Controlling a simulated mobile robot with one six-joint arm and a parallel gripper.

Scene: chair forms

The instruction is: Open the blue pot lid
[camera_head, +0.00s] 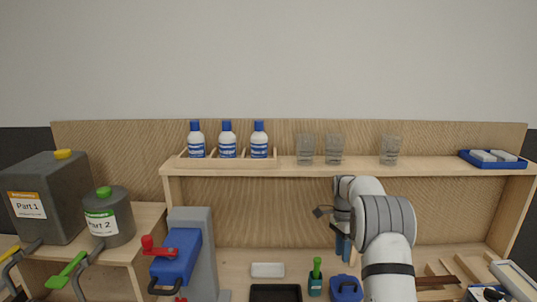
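The blue pot (346,291) stands on the lower worktop near the bottom edge, right of the middle. Its blue lid appears to be on it, but the pot is small and cut off by the frame edge. My arm comes up from the bottom right and bends over. My gripper (343,247) points down above the pot, apart from it in the picture. The fingers are small and partly hidden by the arm, so their opening is unclear.
A blue machine with a red handle (178,262) stands further left. The shelf (350,169) above holds bottles and glasses.

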